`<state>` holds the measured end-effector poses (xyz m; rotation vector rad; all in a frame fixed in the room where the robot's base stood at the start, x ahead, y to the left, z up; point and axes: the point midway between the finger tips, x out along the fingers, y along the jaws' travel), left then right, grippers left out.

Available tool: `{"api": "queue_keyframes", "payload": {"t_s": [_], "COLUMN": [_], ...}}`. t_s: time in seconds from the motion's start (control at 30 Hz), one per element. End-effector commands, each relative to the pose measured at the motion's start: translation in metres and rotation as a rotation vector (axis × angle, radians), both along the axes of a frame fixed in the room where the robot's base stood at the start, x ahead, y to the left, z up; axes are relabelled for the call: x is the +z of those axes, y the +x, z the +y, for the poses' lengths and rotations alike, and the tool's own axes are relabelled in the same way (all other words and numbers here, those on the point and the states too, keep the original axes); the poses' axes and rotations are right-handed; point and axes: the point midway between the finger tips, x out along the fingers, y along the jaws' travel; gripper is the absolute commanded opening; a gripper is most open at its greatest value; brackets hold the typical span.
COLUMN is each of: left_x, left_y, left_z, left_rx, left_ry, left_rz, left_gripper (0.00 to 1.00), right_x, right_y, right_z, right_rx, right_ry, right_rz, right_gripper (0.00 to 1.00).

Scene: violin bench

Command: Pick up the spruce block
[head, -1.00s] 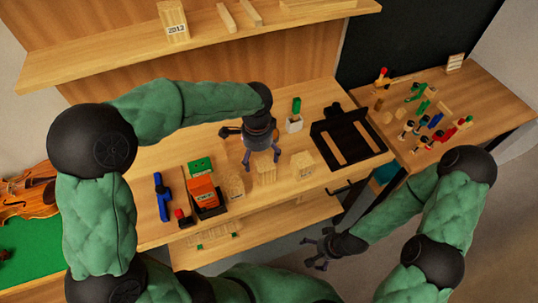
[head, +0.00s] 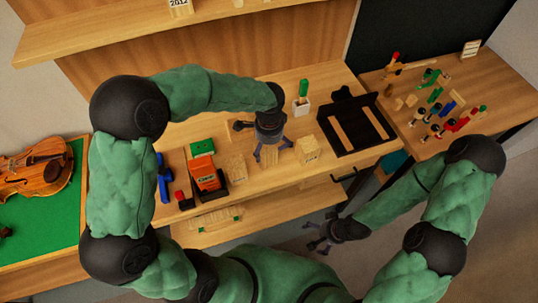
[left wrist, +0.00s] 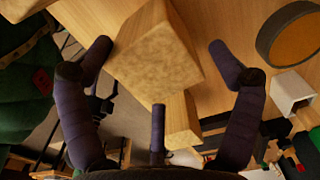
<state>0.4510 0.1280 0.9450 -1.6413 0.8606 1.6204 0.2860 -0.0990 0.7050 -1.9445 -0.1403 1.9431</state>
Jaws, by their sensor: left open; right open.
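Three pale wooden blocks stand in a row on the bench: a left block (head: 233,168), a middle block (head: 268,156) and a right block (head: 308,150). No readable label shows which is spruce. My left gripper (head: 272,147) is open, pointing down over the middle block with its fingers around its upper part. In the left wrist view, a large pale block (left wrist: 158,50) sits between the spread fingers (left wrist: 160,65), with no clear contact. Another pale wooden piece (left wrist: 181,122) shows beyond it. My right gripper (head: 320,238) is open and empty, off the bench's front edge.
An orange machine (head: 204,173) and a blue tool (head: 162,178) stand left of the blocks. A violin (head: 38,168) lies far left.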

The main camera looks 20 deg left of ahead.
Motion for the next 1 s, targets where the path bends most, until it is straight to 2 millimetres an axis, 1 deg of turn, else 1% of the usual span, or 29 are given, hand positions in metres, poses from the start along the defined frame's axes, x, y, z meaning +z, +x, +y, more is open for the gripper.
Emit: {"api": "queue_keyframes", "payload": {"t_s": [0.03, 0.1, 0.2, 0.37, 0.47, 0.5, 0.57, 0.6, 1.0], "left_x": [-0.0170, -0.0240, -0.0266, -0.0250, -0.0247, -0.0246, -0.0246, -0.0247, -0.0232], "left_y": [-0.0057, -0.0056, -0.0045, -0.0040, -0.0038, -0.0038, -0.0038, -0.0039, -0.0045], "left_z": [0.0009, 0.0008, 0.0006, 0.0005, 0.0006, 0.0006, 0.0006, 0.0005, 0.0003], "left_rx": [-0.003, -0.003, -0.002, -0.002, -0.002, -0.002, -0.002, -0.002, -0.002], "left_ry": [0.004, 0.004, 0.002, 0.002, 0.002, 0.002, 0.002, 0.002, 0.002], "left_rz": [0.019, 0.018, 0.013, 0.012, 0.012, 0.011, 0.012, 0.012, 0.013], "left_gripper": [0.86, 0.86, 0.86, 0.86, 0.61, 0.50, 0.35, 0.33, 0.32], "right_x": [-0.0055, -0.0075, -0.0079, -0.0069, -0.0068, -0.0068, -0.0068, -0.0068, -0.0063], "right_y": [0.0000, 0.0001, 0.0001, 0.0001, 0.0001, 0.0001, 0.0001, 0.0001, 0.0001], "right_z": [0.0000, 0.0000, 0.0000, 0.0000, 0.0000, 0.0000, 0.0000, 0.0000, 0.0000], "right_rx": [0.000, 0.000, 0.000, 0.000, 0.000, 0.000, 0.000, 0.000, 0.000], "right_ry": [0.000, 0.000, 0.000, 0.000, 0.000, 0.000, 0.000, 0.000, 0.000], "right_rz": [0.000, 0.000, 0.000, 0.000, 0.000, 0.000, 0.000, 0.000, 0.000], "right_gripper": [1.00, 1.00, 1.00, 1.00, 1.00, 1.00, 1.00, 1.00, 1.00]}}
